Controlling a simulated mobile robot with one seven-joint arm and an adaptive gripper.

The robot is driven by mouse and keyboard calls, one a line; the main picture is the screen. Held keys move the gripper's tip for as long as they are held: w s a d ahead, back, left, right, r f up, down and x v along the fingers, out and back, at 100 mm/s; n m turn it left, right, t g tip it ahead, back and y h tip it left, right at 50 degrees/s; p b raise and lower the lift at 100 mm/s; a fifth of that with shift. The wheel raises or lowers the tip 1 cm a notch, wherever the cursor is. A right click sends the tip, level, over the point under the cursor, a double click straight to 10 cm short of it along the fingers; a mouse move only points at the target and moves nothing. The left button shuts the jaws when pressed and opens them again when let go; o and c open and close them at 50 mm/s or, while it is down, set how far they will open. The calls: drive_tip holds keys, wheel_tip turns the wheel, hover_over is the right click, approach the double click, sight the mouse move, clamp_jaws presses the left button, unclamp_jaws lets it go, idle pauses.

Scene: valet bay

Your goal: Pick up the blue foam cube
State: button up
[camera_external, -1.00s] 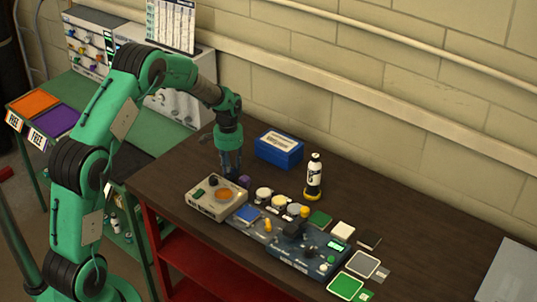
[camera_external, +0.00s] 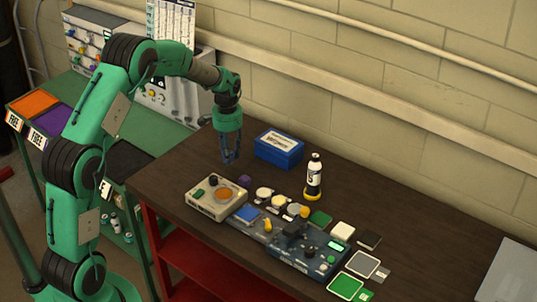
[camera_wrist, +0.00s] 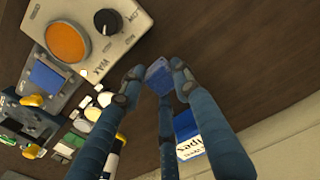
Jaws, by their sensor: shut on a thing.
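The blue foam cube (camera_wrist: 157,76) shows in the wrist view between the fingertips of my gripper (camera_wrist: 154,80). The dark blue fingers are shut on it, and the dark table top is behind it. In the external view my gripper (camera_external: 230,158) points down above the table, behind the grey box with the orange disc. The cube cannot be made out from the blue fingers there.
A black-and-white bottle (camera_external: 314,176) stands farther right. Pads and a control panel (camera_external: 300,249) fill the front.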

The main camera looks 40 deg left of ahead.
drive_tip(key=shift+r, duration=1.2)
